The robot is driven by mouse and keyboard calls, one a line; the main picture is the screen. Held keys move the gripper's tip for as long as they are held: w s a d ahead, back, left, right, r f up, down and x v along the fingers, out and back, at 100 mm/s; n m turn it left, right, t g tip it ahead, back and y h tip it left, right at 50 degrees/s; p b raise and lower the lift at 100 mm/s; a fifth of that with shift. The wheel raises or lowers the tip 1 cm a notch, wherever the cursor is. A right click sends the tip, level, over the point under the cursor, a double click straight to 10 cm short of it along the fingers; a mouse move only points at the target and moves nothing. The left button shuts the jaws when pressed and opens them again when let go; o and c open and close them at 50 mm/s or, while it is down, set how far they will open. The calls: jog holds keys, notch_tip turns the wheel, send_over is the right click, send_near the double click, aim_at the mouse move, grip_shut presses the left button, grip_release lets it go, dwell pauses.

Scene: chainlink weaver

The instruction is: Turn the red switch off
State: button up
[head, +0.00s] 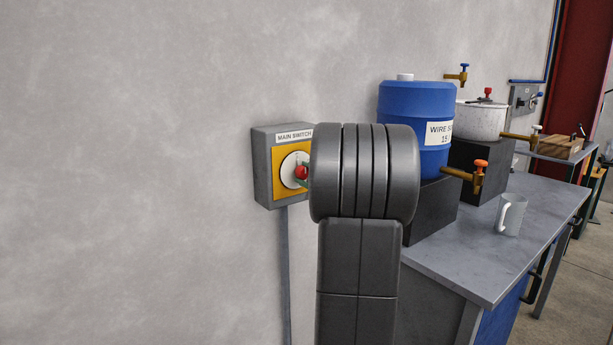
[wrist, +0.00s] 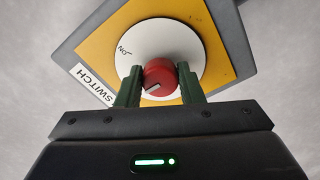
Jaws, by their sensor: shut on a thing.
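The red switch is a round red knob (wrist: 159,77) on a white dial (wrist: 165,40) in a yellow-faced grey box (head: 262,170) labelled MAIN SWITCH on the wall. In the wrist view, the knob sits between the two dark green fingers of my gripper (wrist: 160,74), which is shut on it. A short white mark shows on the knob's lower left, while the dial's ON label is at upper left. The mark does not seem to point at ON. In the head view the red knob (head: 301,172) shows just left of my arm, which hides the box's right side.
A grey conduit (head: 285,270) runs down from the box. To the right, a workbench (head: 480,262) holds a blue drum (head: 400,105) with a tap, a white pot (head: 480,122) and a grey mug (head: 511,217). The wall left of the box is bare.

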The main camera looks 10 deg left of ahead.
jog(key=o, duration=1)
jog(key=v, duration=1.4)
jog(key=x, duration=1.4)
